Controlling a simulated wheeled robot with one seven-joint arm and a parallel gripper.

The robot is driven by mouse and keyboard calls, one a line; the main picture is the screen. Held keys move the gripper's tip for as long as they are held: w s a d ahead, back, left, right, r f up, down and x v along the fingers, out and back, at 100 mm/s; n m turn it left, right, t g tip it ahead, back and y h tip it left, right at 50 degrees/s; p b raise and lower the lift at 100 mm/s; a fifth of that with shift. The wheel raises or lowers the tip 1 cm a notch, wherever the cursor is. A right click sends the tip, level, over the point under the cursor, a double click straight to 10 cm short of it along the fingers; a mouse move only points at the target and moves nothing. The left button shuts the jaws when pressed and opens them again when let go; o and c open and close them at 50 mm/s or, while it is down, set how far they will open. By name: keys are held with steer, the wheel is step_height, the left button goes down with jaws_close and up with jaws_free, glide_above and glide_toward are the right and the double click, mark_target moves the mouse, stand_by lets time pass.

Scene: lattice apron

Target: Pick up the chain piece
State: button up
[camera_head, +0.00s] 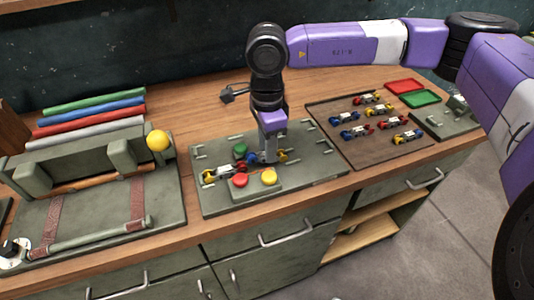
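My gripper (268,158) points down over a grey-green plate (207,200) on the workbench, low among the parts there. A small piece with blue and yellow parts (281,156) shows right beside the fingertips, partly hidden by them. Whether the fingers are open, or touch or hold it, I cannot tell. Another small chain-like piece (222,174), with yellow, white and red parts, lies on the plate to the left.
A green button (240,150), a red button (240,180) and a yellow button (269,177) stand near the gripper. A fixture with a yellow ball (158,140) and coloured rolls (93,105) is at left. A red tray (405,86) and green tray (420,99) are at right.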

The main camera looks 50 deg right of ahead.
steer(key=shift+f, duration=0.75)
steer(key=shift+c, duration=0.4)
jaws_close()
steer(key=shift+r, duration=0.15)
